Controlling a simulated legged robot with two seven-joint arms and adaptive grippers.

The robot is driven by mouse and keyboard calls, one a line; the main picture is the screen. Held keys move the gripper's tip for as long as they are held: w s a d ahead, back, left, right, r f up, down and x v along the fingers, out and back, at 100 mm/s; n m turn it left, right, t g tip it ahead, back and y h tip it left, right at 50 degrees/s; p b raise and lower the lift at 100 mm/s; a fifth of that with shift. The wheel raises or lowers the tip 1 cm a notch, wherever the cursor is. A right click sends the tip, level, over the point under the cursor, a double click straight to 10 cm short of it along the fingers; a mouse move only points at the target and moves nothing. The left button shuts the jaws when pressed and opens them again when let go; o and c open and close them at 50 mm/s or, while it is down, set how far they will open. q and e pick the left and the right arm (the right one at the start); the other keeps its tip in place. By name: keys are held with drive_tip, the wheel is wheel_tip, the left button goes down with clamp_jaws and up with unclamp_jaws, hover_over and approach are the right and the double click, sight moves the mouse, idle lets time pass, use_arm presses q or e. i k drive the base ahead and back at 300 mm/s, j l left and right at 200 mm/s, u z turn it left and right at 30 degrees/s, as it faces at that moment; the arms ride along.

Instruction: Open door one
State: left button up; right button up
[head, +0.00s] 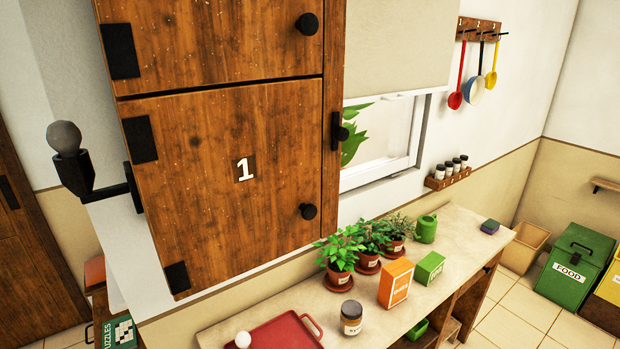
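Door one (215,215) is a brown wooden cabinet door with a white number 1 near its middle. It sits flush in the cabinet and looks shut. Its round black knob (308,211) is at the lower right of the door. Black hinges (141,139) show along its left edge. Neither of my grippers is in view, so nothing of mine is seen touching the door or the knob.
Another wooden door (210,40) with a black knob is directly above. A bulb on a black bracket (72,165) juts out left of the cabinet. Below right, a counter (465,222) holds potted plants (341,250), boxes, a jar (351,318) and a red tray (285,331).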

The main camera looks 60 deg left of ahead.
sight(229, 177)
drive_tip(key=u, duration=2.45)
